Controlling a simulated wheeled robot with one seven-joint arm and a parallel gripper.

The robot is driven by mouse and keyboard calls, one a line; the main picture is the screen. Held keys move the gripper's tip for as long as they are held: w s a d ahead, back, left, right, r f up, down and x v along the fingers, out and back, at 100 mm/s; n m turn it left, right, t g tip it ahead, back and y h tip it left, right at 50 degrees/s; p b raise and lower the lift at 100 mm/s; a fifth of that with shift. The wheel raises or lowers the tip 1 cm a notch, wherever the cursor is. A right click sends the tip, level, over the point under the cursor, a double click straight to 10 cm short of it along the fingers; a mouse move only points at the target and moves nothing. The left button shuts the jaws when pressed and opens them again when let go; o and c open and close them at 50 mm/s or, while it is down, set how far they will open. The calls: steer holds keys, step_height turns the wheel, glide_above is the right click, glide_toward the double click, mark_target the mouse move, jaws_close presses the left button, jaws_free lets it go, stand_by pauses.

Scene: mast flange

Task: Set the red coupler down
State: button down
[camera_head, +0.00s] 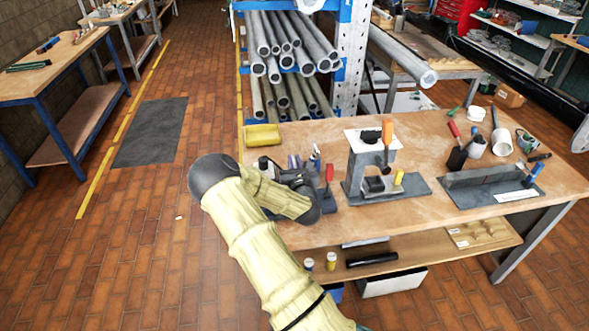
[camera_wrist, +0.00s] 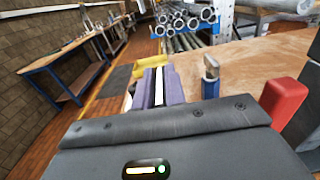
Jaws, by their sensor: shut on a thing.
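My gripper (camera_head: 304,188) is low over the left end of the workbench, its dark body facing away from the head camera. In the wrist view its dark housing (camera_wrist: 165,130) fills the bottom. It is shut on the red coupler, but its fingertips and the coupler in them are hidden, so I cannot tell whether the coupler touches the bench. An upright red piece (camera_head: 329,173) on a dark base stands just right of my gripper; it also shows at the right in the wrist view (camera_wrist: 284,97), apart from the housing.
The workbench (camera_head: 440,217) holds a grey press-like fixture (camera_head: 357,170), a dark angled fixture (camera_head: 490,187), a white cup (camera_head: 502,142) and a yellow pouch (camera_head: 262,135). A blue-handled tool (camera_wrist: 211,80) and purple-grey pieces (camera_wrist: 151,90) are close ahead. A pipe rack (camera_head: 290,50) stands behind.

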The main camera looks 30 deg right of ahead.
steer(key=shift+f, duration=1.4)
steer(key=shift+f, duration=0.2)
steer(key=c, duration=1.5)
jaws_free()
steer(key=shift+o, duration=0.2)
steer(key=shift+r, duration=0.15)
steer(key=b+v, duration=0.2)
steer(key=v, duration=1)
steer(key=shift+b, duration=0.35)
steer(key=shift+s+r, duration=0.1)
